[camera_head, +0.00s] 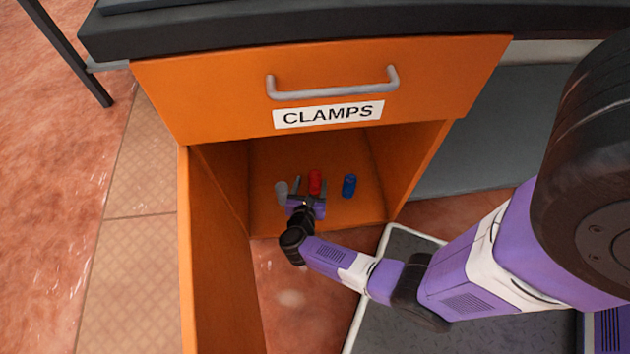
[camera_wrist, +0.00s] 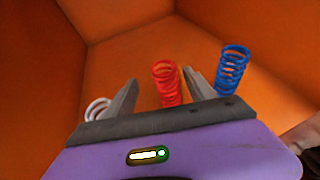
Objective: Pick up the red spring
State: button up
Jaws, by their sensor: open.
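The red spring (camera_head: 315,182) stands upright inside the open orange cabinet, between a grey spring and a blue spring. In the wrist view the red spring (camera_wrist: 167,83) shows ahead of my gripper, between the lines of its two fingers, nearer the right one; its lower end is hidden behind the gripper body. My gripper (camera_wrist: 164,97) is open and empty, with one finger on each side of the red spring in the picture. In the head view my gripper (camera_head: 306,194) reaches into the cabinet just in front of the red spring. I cannot tell whether a finger touches it.
A blue spring (camera_head: 349,186) stands close on the right, just past the right finger in the wrist view. A grey-white spring (camera_head: 281,192) stands close on the left. Cabinet walls (camera_head: 220,180) enclose both sides. The CLAMPS drawer (camera_head: 328,90) is above, and the open door (camera_head: 206,265) is at left.

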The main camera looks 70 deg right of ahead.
aim_at(316, 171)
jog(key=b+x, duration=0.1)
jog(key=x, duration=0.1)
jog(key=shift+d+f, duration=0.25)
jog(key=x, duration=0.1)
jog(key=b+x, duration=0.1)
jog(key=x, duration=0.1)
jog(key=shift+s+d+b, duration=0.2)
jog(key=shift+d+b, duration=0.1)
jog(key=shift+b, duration=0.1)
jog(key=shift+w+d+f, duration=0.2)
jog(key=shift+d, duration=0.4)
jog(key=shift+c, duration=0.2)
grip_shut()
